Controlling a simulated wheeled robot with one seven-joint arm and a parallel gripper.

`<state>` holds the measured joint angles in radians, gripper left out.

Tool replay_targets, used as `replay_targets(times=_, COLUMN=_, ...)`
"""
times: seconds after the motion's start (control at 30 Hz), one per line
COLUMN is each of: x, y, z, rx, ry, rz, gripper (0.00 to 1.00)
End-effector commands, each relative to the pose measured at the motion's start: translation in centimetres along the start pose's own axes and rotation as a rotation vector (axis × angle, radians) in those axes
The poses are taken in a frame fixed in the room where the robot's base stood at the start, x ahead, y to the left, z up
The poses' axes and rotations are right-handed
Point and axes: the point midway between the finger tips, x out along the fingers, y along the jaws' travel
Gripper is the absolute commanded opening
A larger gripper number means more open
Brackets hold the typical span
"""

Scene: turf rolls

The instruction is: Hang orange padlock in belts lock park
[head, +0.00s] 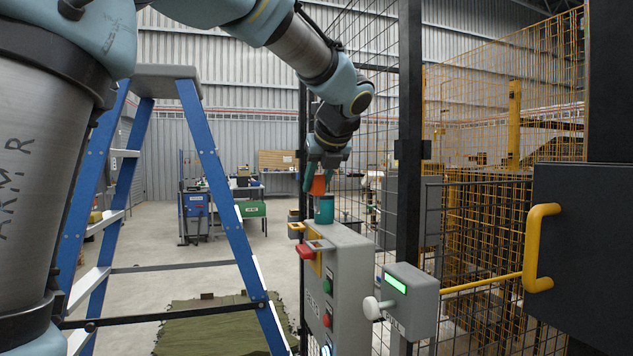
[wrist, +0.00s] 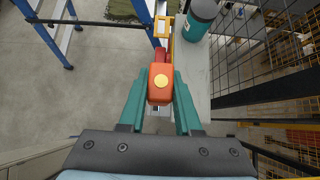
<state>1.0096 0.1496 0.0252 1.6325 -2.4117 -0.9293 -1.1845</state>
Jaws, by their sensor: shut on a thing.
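The orange padlock (head: 318,186) is between the fingers of my gripper (head: 327,162), above the grey control box (head: 348,262). In the wrist view the padlock (wrist: 160,92) shows a round yellow spot, with a teal finger of my gripper (wrist: 161,82) on each side. My gripper is shut on it. Its shackle is not clear. A red handle (head: 305,251) on a yellow plate (head: 315,264) is on the box's left side, below the padlock. A yellow bracket (head: 296,230) juts out behind it. I cannot tell which fitting is the belts lock park.
A teal and grey bottle (head: 324,210) stands on the control box, close to the padlock. A blue stepladder (head: 215,180) is at the left, beside a green mat (head: 215,326). Mesh fence and a black post (head: 409,170) are at the right. A small grey box (head: 410,300) has a green display.

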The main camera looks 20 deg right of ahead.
Motion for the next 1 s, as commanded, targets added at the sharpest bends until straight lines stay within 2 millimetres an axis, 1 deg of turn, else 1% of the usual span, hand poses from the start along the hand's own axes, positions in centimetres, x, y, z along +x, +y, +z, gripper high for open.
replay_targets(times=0.1, x=-0.1, y=0.0, z=0.1, rx=-0.001, ry=0.0, rz=0.0, gripper=0.0)
replay_targets(times=0.27, x=0.5, y=0.0, z=-0.5, rx=0.0, ry=0.0, rz=0.0, gripper=0.0)
replay_targets(times=0.7, x=3.3, y=0.0, z=-3.3, rx=0.0, ry=0.001, rz=0.001, gripper=0.0)
replay_targets(times=0.83, x=3.9, y=0.0, z=-3.9, rx=0.0, ry=0.0, rz=0.0, gripper=0.0)
replay_targets(times=1.0, x=4.1, y=0.0, z=-4.1, rx=0.0, ry=0.0, rz=-0.001, gripper=0.0)
